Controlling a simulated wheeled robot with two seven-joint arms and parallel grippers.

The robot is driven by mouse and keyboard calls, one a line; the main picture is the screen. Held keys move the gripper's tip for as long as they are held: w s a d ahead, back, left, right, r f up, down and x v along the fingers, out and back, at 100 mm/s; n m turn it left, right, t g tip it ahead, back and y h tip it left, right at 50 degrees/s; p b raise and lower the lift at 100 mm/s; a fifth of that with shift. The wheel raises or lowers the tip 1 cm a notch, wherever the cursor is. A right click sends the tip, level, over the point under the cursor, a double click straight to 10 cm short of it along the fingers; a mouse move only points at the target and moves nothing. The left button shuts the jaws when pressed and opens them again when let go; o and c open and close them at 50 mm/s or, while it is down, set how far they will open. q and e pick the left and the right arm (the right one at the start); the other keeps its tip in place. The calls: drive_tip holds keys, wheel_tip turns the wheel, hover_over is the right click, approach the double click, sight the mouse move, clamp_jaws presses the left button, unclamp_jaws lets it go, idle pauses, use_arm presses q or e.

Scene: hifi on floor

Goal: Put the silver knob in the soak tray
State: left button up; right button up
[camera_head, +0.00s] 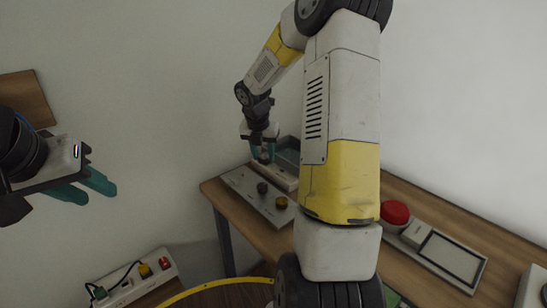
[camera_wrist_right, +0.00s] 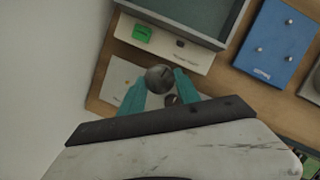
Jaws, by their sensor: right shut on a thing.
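The silver knob (camera_wrist_right: 159,77) sits between the teal fingertips of my right gripper (camera_head: 263,154), which is shut on it. In the right wrist view the knob is over the pale front panel, close to the near side of a grey open tray (camera_wrist_right: 210,40), which looks like the soak tray. In the head view the tray (camera_head: 288,153) stands behind the panel, partly hidden by my right arm. Whether the knob touches the panel is unclear. My left gripper (camera_head: 88,187) is at the far left, open and empty, away from the table.
The pale panel (camera_head: 240,183) carries a dark knob (camera_head: 262,188) and a brass knob (camera_head: 281,202). A blue box (camera_wrist_right: 277,43) stands right of the tray. A red button (camera_head: 395,212) and a screen device (camera_head: 449,258) are at right. A power strip (camera_head: 137,280) lies low left.

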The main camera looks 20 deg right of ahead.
sight(295, 162)
drive_tip(key=w+d+r+m, duration=0.1)
drive_tip(key=w+d, duration=0.3)
drive_tip(key=d, duration=0.3)
drive_tip(key=w+d+m, duration=0.2)
drive_tip(key=w+d, duration=0.2)
drive_tip(key=d, duration=0.4)
drive_tip(key=shift+g, duration=0.3)
wheel_tip(295, 162, down, 9)
drive_tip(key=shift+s+f, duration=0.1)
drive_tip(key=shift+f, duration=0.05)
drive_tip(key=shift+f, duration=0.15)
drive_tip(key=o, duration=1.3)
